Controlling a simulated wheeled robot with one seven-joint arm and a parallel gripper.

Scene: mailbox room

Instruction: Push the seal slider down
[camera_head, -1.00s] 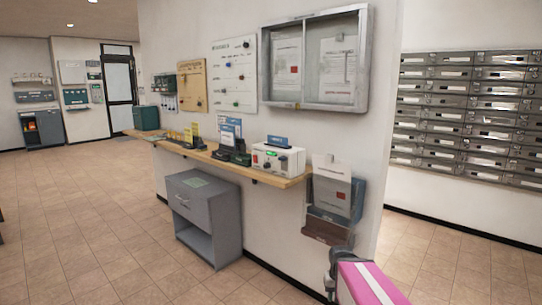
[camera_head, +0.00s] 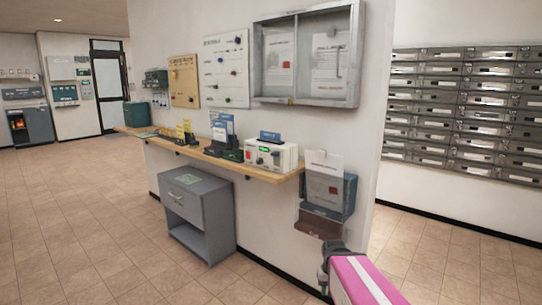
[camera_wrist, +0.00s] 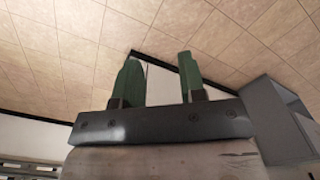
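A white panel (camera_head: 226,68) with several coloured knobs on lines hangs on the wall, left of a framed notice case. A white boxy device (camera_head: 271,156) with a green display and a red knob stands on the wooden wall shelf. I cannot tell which of these small controls is the seal slider; no label is readable. My gripper (camera_wrist: 160,82) shows in the wrist view with two green fingers apart and nothing between them. It touches nothing there and is well away from the panel and the device. My pink-and-white arm shows at the bottom of the head view.
The wooden shelf (camera_head: 280,178) juts from the wall above a grey cabinet (camera_head: 199,208). A dark holder (camera_head: 325,191) with papers hangs right of the shelf. The notice case (camera_head: 307,58) sticks out above. Tiled floor in front is clear. Metal mailboxes (camera_head: 465,110) line the right wall.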

